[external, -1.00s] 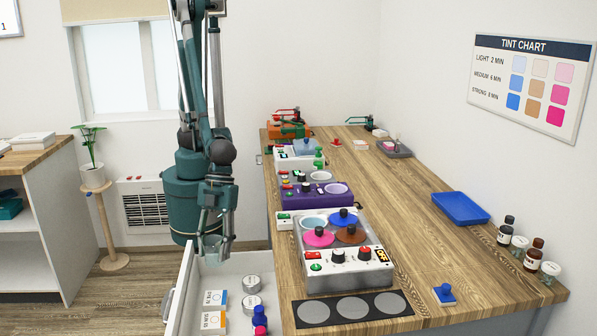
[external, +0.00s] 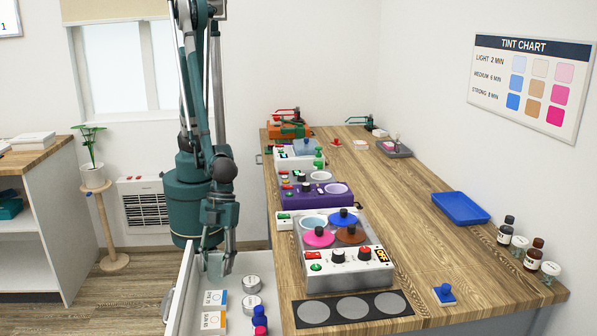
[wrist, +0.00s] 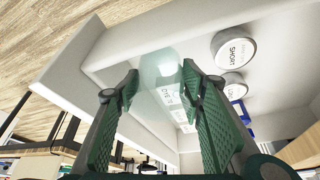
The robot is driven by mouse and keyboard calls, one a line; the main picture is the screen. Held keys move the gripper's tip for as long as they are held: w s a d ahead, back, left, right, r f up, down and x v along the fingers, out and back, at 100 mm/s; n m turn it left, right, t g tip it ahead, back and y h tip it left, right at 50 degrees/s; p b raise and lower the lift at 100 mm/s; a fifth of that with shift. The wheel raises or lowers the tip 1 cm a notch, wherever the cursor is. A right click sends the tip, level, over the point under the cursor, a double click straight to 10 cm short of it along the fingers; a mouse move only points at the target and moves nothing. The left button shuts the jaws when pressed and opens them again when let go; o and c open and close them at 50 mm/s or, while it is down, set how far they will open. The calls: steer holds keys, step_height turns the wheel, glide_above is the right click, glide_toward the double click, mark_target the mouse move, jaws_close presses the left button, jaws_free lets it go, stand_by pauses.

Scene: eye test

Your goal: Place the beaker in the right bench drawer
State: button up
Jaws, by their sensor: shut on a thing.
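The clear glass beaker (external: 214,267) is between the fingers of my gripper (external: 217,262), which is shut on it. In the wrist view the see-through beaker (wrist: 160,72) sits between the two green finger pads of my gripper (wrist: 160,88). The open white drawer (external: 182,283) at the bench's near left end is below the beaker; its wall (wrist: 75,75) shows in the wrist view. The beaker is over the drawer's far part, behind the boxes in it. I cannot tell if its base touches the drawer floor.
Inside the drawer are white boxes (external: 213,322), round tins (external: 252,284) and a blue-capped bottle (external: 260,315). The tin marked SHORT (wrist: 233,48) lies right of the beaker. The bench top (external: 400,230) beside the drawer carries a warmer with several lidded pots (external: 345,268).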

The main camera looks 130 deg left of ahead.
mark_target(216, 272)
steer(key=shift+f+b, duration=0.35)
steer(key=shift+f, duration=1.15)
steer(key=shift+f, duration=0.15)
steer(key=o, duration=0.9)
steer(key=p+v, duration=0.3)
steer(key=v, duration=0.9)
steer(key=shift+a+r, duration=0.1)
steer(key=shift+r, duration=0.15)
